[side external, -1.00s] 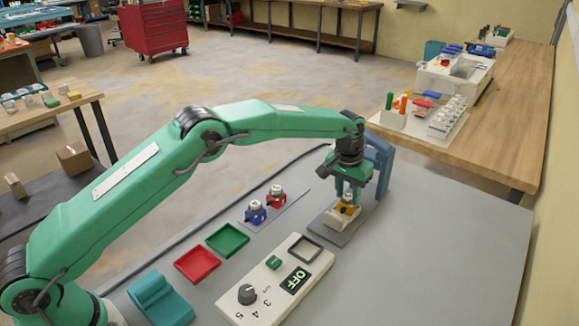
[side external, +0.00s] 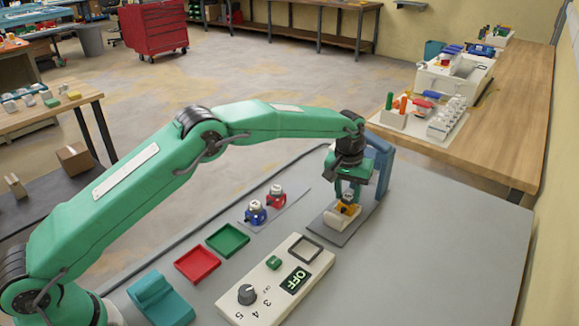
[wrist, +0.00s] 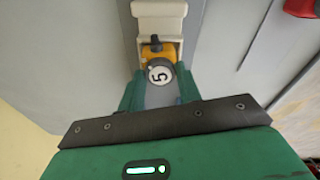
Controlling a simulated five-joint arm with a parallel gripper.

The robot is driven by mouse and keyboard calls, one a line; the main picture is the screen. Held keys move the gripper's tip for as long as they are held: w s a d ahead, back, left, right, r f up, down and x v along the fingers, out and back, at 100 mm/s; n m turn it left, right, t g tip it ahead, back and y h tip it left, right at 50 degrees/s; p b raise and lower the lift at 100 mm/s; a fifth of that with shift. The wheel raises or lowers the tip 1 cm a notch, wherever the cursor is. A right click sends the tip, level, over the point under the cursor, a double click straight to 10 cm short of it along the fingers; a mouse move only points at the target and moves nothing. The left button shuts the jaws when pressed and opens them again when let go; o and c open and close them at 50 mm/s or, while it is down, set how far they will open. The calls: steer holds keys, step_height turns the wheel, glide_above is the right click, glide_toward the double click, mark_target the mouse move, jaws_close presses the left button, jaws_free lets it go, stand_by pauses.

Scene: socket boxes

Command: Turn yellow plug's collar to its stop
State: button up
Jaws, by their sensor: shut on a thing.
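The yellow plug (side external: 346,205) sits at a cream socket box (side external: 335,218) on a dark grey plate at the right. My gripper (side external: 349,195) points down over the plug. In the wrist view, the green fingers of my gripper (wrist: 159,84) stand on both sides of the plug's capped end, shut on it. The collar is largely hidden by the fingers and cap.
Blue (side external: 255,212) and red (side external: 276,197) plugs stand left of the socket. A control panel (side external: 262,305) reading OFF, red (side external: 197,280) and green (side external: 245,254) trays lie nearer. A blue upright frame (side external: 384,160) stands close behind my gripper.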

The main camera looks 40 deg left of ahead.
steer(key=shift+f+n, duration=0.15)
steer(key=shift+n, duration=0.55)
steer(key=o, duration=0.4)
steer(key=shift+n, duration=0.4)
steer(key=o, duration=1.2)
steer(key=shift+r, duration=0.25)
steer(key=shift+r, duration=2.9)
